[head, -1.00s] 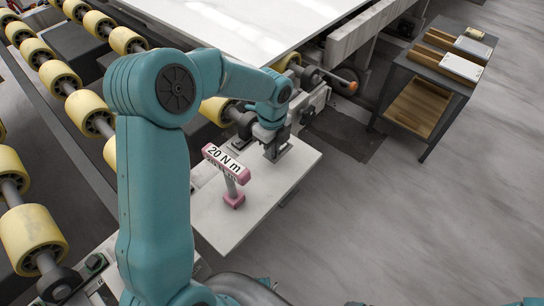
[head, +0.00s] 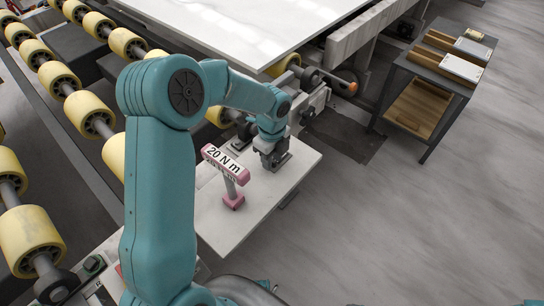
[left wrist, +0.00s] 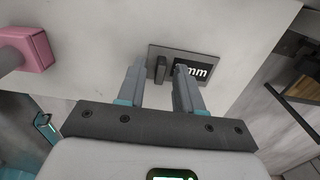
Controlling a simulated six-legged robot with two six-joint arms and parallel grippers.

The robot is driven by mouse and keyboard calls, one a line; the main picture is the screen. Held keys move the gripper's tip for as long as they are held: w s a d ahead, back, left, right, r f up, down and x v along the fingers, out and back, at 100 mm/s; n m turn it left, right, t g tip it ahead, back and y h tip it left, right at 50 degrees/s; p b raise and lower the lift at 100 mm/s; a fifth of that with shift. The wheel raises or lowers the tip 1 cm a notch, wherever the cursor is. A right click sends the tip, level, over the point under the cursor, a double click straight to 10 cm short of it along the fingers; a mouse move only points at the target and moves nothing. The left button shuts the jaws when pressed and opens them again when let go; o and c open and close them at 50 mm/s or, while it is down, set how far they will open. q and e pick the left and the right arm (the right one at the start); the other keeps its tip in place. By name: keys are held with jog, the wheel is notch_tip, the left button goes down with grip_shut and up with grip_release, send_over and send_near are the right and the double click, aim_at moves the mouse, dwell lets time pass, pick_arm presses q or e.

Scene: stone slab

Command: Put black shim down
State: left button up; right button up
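The black shim (left wrist: 205,68) shows in the left wrist view as a flat grey plate with an upright tab and a black label ending in "mm". It lies on or very close to the pale board (head: 215,215). My left gripper (left wrist: 159,67) is pointed at it, with one finger on each side of the tab and a small gap visible on both sides. In the head view my left gripper (head: 274,160) is low over the board's far part and hides much of the shim. My right gripper is not in view.
A pink-ended tool marked "20 N m" (head: 223,159) stands on the board close to my left gripper. Yellow rollers (head: 90,114) run along the left, and a white slab (head: 250,30) lies behind. A trolley (head: 430,75) stands at the right. The floor between is clear.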

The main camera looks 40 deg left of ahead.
pick_arm(q)
notch_tip(320, 180, up, 12)
jog(key=p, duration=0.1)
jog(key=shift+r+p, duration=0.15)
jog(key=shift+p, duration=0.2)
